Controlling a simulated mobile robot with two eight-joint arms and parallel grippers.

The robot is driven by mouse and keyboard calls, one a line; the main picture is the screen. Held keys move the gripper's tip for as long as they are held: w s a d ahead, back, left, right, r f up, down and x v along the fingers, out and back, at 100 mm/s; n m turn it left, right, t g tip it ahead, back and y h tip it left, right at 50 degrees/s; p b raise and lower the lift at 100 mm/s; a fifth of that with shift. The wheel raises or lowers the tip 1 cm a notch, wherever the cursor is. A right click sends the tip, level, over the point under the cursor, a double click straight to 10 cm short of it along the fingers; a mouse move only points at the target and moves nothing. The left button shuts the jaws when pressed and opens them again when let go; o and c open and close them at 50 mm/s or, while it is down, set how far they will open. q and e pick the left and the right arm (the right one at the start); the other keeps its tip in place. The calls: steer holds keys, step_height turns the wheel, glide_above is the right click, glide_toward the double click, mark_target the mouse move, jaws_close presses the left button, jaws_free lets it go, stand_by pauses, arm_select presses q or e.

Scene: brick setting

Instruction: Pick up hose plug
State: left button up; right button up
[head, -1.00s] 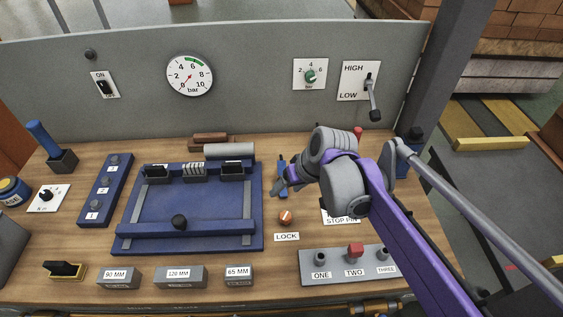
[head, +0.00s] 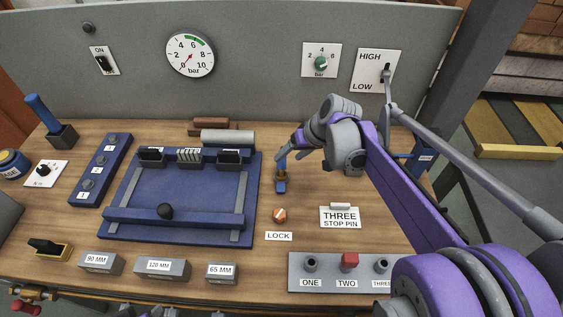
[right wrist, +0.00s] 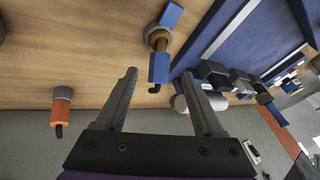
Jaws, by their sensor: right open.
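A blue piece with a brass collar (head: 281,178) stands on the bench just right of the blue fixture. It also shows in the right wrist view (right wrist: 160,40), just beyond the fingertips. An orange and grey piece with a black hook (right wrist: 62,105) shows left in the right wrist view; my arm seems to hide it in the head view. I cannot tell for certain which one is the hose plug. My right gripper (head: 288,152) is open and empty above the blue and brass piece; its spread fingers show in the right wrist view (right wrist: 159,76).
The blue fixture (head: 180,192) lies to the left, with a grey roller (head: 228,137) behind it. An orange lock knob (head: 279,214), a stop pin sign (head: 340,217) and a button box (head: 330,272) stand nearer the front. The grey panel (head: 250,70) rises behind.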

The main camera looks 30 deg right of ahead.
mark_target(284, 159)
steer(key=shift+x, duration=2.75)
steer(key=shift+w, duration=0.2)
jaws_close()
steer(key=shift+r, duration=0.1)
